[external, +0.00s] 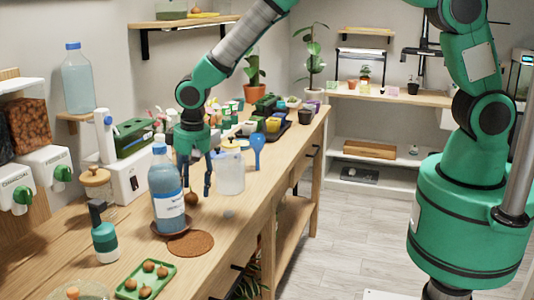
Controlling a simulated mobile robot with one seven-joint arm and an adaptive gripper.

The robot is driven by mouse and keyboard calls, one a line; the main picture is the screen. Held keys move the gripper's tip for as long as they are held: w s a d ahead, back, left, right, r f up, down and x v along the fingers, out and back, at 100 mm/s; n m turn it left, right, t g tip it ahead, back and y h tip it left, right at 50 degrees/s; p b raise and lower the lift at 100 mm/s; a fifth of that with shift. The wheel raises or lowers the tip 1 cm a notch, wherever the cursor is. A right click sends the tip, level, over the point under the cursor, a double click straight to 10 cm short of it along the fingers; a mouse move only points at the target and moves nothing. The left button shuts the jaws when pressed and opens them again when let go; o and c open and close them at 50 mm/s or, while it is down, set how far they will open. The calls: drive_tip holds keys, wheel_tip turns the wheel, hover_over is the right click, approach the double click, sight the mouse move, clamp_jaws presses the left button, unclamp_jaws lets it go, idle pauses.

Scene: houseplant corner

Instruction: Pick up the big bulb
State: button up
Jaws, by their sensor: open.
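A brown round bulb (191,199) lies on the wooden bench behind the blue-labelled bottle. It looks larger than the several bulbs (148,267) on the green tray (128,291) at the front. My gripper (197,183) points down over the bench with its fingers apart. The bulb shows just below and between the fingertips. I cannot tell whether a finger touches it. The bottle hides part of the left finger.
A clear jug (230,172) and a blue scoop (257,150) stand close to the right. A brown round mat (190,243) lies in front.

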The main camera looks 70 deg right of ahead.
drive_tip(key=shift+w+f, duration=0.15)
drive_tip(key=shift+f, duration=0.6)
drive_tip(key=shift+c, duration=0.2)
drive_tip(key=c, duration=1.1)
